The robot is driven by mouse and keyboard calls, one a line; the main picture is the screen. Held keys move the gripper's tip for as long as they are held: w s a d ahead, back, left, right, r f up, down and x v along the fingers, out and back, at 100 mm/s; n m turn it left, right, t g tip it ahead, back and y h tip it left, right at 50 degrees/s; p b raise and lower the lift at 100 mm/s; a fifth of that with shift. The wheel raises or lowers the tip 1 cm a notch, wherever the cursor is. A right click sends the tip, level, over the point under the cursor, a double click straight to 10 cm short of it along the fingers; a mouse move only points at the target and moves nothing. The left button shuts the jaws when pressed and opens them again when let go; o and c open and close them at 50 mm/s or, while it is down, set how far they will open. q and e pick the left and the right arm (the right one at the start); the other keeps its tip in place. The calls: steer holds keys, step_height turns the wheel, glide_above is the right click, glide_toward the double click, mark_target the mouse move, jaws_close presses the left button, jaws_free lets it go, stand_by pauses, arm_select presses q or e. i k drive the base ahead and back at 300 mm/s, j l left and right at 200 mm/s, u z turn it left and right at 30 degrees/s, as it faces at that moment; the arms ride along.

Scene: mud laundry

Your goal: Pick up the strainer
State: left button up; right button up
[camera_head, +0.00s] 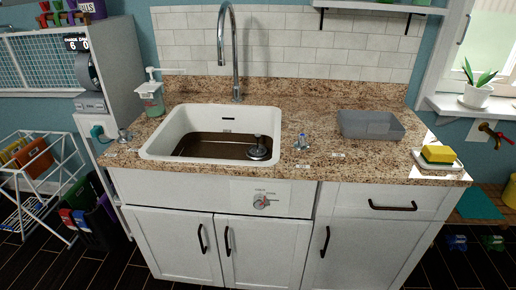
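A round dark metal piece with an upright knob, which looks like the strainer (258,150), sits at the right end of the white sink (228,116). The sink holds brownish water or has a brown bottom; I cannot tell which. The lower part of the strainer is hard to make out against it. Neither of my grippers is in view.
A tall faucet (235,60) rises behind the sink, with a soap dispenser (151,100) at its left. A small bluish item (302,141), a grey bin (370,126) and a yellow-green sponge (438,154) stand on the granite counter (290,105). A drying rack (45,185) stands left.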

mark_target(257, 150)
steer(key=i+j+z, duration=0.2)
steer(key=i+z, duration=0.15)
steer(key=i+j+z, duration=0.3)
steer(key=i+j, duration=0.1)
steer(key=i, duration=0.1)
